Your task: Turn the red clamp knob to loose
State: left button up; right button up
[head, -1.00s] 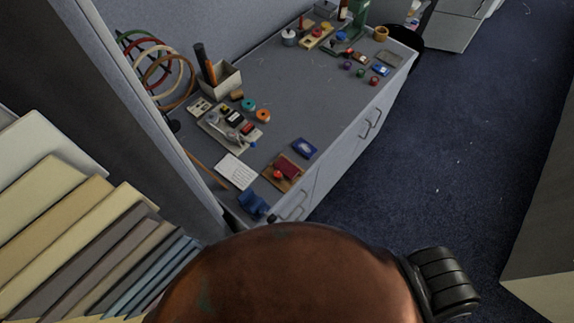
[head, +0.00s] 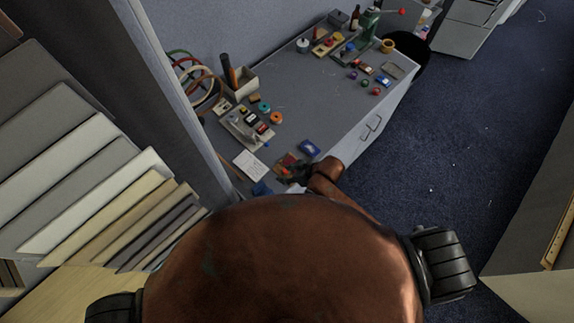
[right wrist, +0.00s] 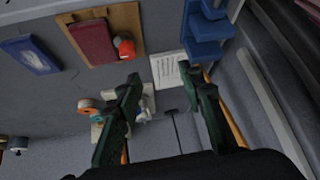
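A wooden board (right wrist: 72,20) on the grey table carries a dark red block (right wrist: 92,42) and a rounded red-orange knob (right wrist: 125,47) at its edge, in the right wrist view. The knob is just beyond the left fingertip in the picture; I see no clear contact. The knob's setting cannot be read. My left gripper is not in view.
Close to the board are a blue booklet (head: 309,148), a white card (head: 251,165) and a blue stepped object (right wrist: 205,30). A green press (head: 369,24) with a red ball handle stands at the far end. The table's middle (head: 305,95) is clear.

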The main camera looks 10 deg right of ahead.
jog(key=a+r+n+g+y, duration=0.1)
jog(key=a+n+g, duration=0.1)
jog(key=a+n, duration=0.45)
jog(key=g+h+p, duration=0.2)
jog(key=p, duration=0.1)
send_near(286, 170)
jog(key=f, duration=0.1)
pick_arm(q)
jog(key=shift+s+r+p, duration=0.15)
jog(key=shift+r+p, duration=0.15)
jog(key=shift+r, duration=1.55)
pick_arm(e)
jog(key=shift+n, duration=0.45)
jog(key=shift+x, duration=3.85)
jog(key=shift+w+a+r, duration=0.1)
jog(key=shift+w+a, duration=0.1)
jog(key=shift+c, duration=0.6)
grip_shut()
